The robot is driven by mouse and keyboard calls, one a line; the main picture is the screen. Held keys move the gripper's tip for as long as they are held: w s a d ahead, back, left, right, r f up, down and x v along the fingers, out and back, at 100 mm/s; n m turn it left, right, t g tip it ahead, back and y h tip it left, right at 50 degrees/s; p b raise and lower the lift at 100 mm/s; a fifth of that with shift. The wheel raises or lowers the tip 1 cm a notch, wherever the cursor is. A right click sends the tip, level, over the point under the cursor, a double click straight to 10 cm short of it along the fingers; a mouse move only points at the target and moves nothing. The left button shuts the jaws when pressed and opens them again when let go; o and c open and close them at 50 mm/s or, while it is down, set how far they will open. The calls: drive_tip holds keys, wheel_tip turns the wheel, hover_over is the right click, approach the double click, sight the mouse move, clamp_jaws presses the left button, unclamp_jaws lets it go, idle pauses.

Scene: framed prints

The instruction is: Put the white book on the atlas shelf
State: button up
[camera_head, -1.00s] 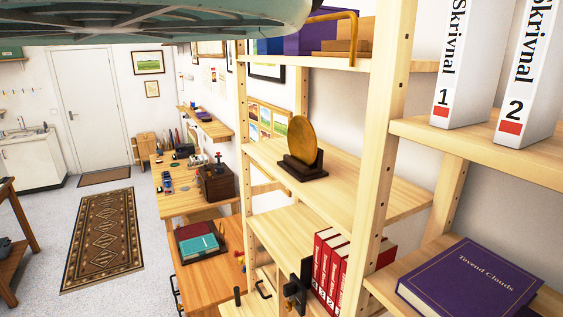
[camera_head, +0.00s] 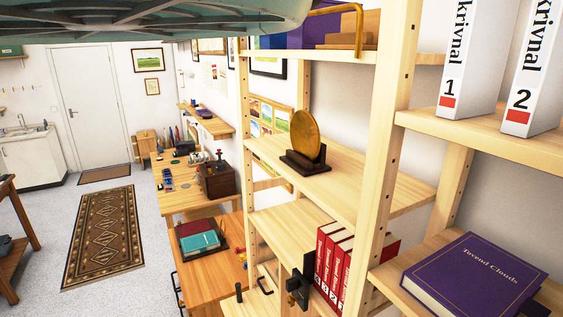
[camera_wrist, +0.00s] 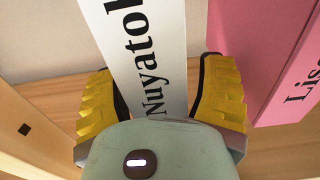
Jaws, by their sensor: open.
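A white book (camera_wrist: 150,50) with black lettering "Nuyatol" on its spine stands in the wrist view. My gripper (camera_wrist: 158,70) has its yellow fingers apart, one on each side of this spine. The left finger is very close to the spine; I cannot tell if it touches. A narrow gap shows at the right finger. The lower end of the spine is hidden behind my gripper's body. In the head view, two white volumes marked 1 (camera_head: 468,55) and 2 (camera_head: 535,75) stand on the upper right shelf. No shelf shows an atlas label.
A pink book (camera_wrist: 265,50) stands right of the white book, and a wooden post (camera_wrist: 30,125) is at left. In the head view, a purple book (camera_head: 470,270) lies flat, red binders (camera_head: 335,265) stand lower, and a gold disc (camera_head: 305,135) stands on a middle shelf with bare room.

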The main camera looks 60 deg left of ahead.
drive_tip(key=shift+f, duration=0.1)
drive_tip(key=s+a, duration=0.1)
drive_tip(key=s, duration=1.1)
drive_tip(key=shift+a, duration=0.15)
drive_tip(key=shift+s, duration=0.1)
